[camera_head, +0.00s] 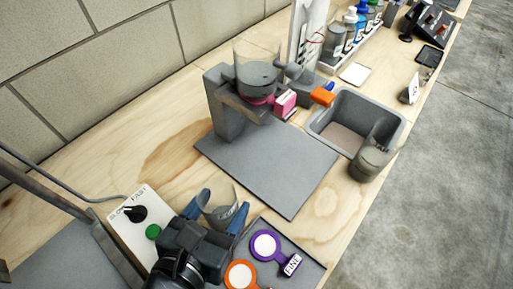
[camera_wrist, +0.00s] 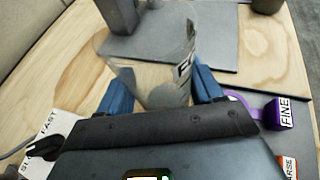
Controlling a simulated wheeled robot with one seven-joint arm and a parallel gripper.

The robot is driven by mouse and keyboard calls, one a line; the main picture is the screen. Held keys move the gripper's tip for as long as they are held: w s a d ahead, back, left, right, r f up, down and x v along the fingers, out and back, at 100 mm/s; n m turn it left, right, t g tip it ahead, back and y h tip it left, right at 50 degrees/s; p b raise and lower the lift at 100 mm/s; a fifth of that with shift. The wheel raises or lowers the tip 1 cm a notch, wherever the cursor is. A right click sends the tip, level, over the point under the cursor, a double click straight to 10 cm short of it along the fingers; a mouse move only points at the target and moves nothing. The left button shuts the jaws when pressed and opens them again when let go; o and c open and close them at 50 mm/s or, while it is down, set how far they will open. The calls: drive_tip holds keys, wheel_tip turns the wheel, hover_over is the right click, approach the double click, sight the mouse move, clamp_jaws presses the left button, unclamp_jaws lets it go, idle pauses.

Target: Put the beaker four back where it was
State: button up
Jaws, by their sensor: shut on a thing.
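My gripper (camera_head: 218,214) has its blue fingers closed on a clear beaker (camera_head: 222,211) near the front of the bench. The same beaker shows in the wrist view (camera_wrist: 150,75), between the two blue fingers of my gripper (camera_wrist: 160,95), with dark markings on its side that I cannot read as a number. Its base is partly hidden by my gripper. It is beside the tray with the labelled filters, and I cannot tell whether it touches the surface below. Another large clear vessel (camera_head: 257,75) sits up in the grey stand (camera_head: 228,115).
A tray (camera_head: 311,270) holds a purple ring tagged FINE (camera_head: 265,246) and an orange ring (camera_head: 240,275). A speed dial panel (camera_head: 130,225) is at left. The grey base plate (camera_head: 270,165) is bare. A grey bin (camera_head: 335,105), a grey cup (camera_head: 372,160) and bottles (camera_head: 350,25) stand beyond.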

drive_tip(key=w+d, duration=0.1)
drive_tip(key=w, duration=0.3)
drive_tip(key=w+d+p, duration=0.1)
drive_tip(key=w, duration=0.3)
drive_tip(key=w+d, duration=0.2)
drive_tip(key=w, duration=0.2)
drive_tip(key=shift+w, duration=0.4)
drive_tip(key=w, duration=0.1)
drive_tip(key=w+d, duration=0.1)
drive_tip(key=w+p, duration=0.1)
drive_tip(key=w, duration=0.1)
drive_tip(key=shift+w+d+f, duration=0.1)
drive_tip(key=shift+d+f, duration=0.1)
drive_tip(key=shift+f, duration=0.55)
drive_tip(key=shift+f, duration=0.15)
drive_tip(key=o, duration=0.9)
